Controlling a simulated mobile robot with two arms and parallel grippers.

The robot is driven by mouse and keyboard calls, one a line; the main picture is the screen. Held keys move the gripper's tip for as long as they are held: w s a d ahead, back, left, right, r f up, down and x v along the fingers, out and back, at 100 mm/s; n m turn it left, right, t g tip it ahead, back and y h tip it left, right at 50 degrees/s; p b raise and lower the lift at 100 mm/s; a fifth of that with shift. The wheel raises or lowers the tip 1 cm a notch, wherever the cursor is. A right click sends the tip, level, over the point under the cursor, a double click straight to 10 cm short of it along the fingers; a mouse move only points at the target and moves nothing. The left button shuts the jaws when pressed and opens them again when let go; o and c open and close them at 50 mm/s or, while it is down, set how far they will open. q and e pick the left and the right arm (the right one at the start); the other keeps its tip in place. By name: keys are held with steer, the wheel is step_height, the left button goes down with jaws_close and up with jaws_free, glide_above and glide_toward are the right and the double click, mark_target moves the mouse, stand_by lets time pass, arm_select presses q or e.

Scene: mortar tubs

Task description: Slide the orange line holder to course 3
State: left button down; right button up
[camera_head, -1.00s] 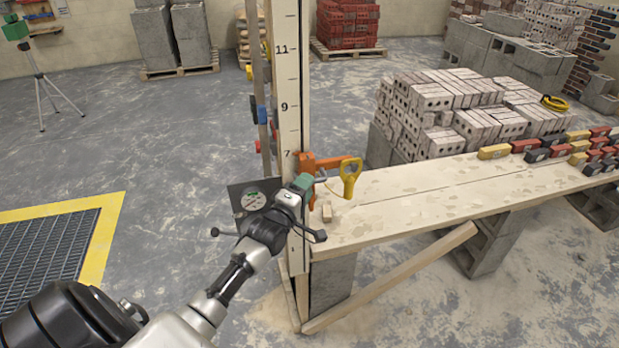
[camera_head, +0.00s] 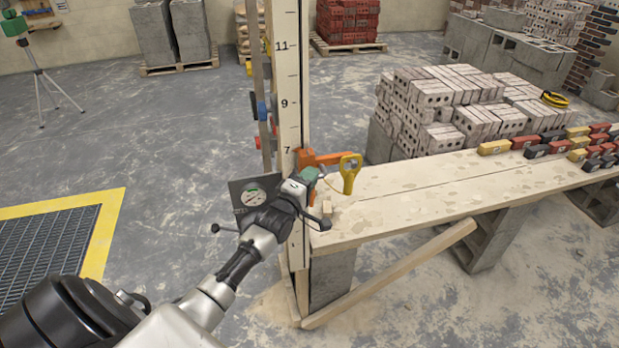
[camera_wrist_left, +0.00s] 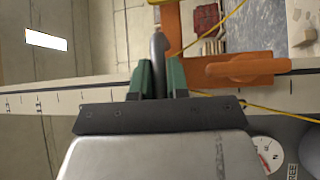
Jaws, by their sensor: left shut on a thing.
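The orange line holder (camera_head: 328,158) is on the upright graduated pole (camera_head: 291,80), just below the printed 7. My left gripper (camera_head: 311,177) is at the holder, against the front of the pole. In the left wrist view its green fingertips (camera_wrist_left: 159,80) are shut on a grey rod-like handle (camera_wrist_left: 158,48) next to the holder's orange body (camera_wrist_left: 235,70). A yellow line runs past it in that view. A yellow loop-shaped piece (camera_head: 350,172) hangs beside the holder, over the plank. The course 3 mark is hidden or not readable. My right gripper is not in view.
Blue and red clamps show behind the pole.

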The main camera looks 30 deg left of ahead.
arm_select(q)
step_height(320, 180, down, 27)
steer(key=b, duration=2.2)
steer(key=shift+b, duration=0.3)
steer(key=c, duration=1.1)
jaws_free()
steer(key=shift+r, duration=0.1)
steer(key=s, duration=0.3)
steer(key=s+f, duration=0.1)
steer(key=s, duration=0.6)
steer(key=shift+s+d+f, duration=0.15)
steer(key=shift+s+d, duration=0.25)
